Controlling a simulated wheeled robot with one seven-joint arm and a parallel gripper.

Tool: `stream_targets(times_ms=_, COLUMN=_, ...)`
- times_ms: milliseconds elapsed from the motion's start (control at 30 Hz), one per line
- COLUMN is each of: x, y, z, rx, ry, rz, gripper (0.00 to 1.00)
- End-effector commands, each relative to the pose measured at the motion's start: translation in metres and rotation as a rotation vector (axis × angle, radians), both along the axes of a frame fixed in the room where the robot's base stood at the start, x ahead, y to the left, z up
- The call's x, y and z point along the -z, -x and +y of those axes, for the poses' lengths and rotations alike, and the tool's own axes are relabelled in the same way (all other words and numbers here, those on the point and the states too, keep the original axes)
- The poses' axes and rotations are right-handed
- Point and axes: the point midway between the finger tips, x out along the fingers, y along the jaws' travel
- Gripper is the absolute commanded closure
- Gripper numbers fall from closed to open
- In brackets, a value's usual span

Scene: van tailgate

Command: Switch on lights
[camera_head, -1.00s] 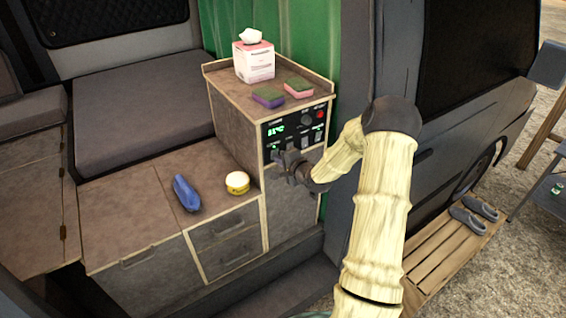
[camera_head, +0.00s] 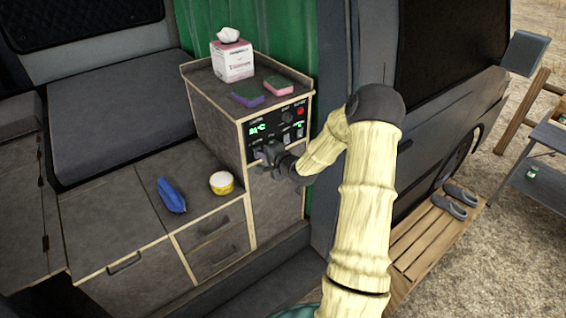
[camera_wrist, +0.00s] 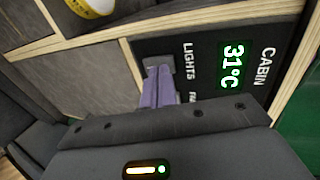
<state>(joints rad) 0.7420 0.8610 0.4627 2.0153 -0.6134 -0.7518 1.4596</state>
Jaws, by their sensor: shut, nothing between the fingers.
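The control panel (camera_head: 278,122) is a black plate on the front of the wooden cabinet, with a green display, knobs and a red button. The lights switch (camera_wrist: 163,62) sits beside the label LIGHTS at the panel's edge, partly hidden behind my fingers. My gripper (camera_wrist: 157,75) is shut and empty, its fingertips right at that switch. I cannot tell whether they touch it or which way it is set. In the head view, my gripper (camera_head: 265,152) is at the panel's lower left.
A tissue box (camera_head: 232,62), a purple-green sponge (camera_head: 248,95) and a pink-green sponge (camera_head: 278,86) lie on the cabinet top. A blue item (camera_head: 171,195) and a yellow-white tub (camera_head: 221,183) rest on the lower counter. The van's door pillar (camera_head: 335,70) stands right of the cabinet.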

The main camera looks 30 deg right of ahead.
Motion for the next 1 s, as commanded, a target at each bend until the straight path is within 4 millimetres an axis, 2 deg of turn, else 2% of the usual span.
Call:
stream_targets(times_ms=800, x=-0.051, y=0.136, z=-0.027, rx=0.003, ry=0.002, rz=0.000, gripper=1.00)
stream_targets(times_ms=1000, x=-0.058, y=0.153, z=-0.029, rx=0.001, ry=0.000, rz=-0.001, gripper=1.00)
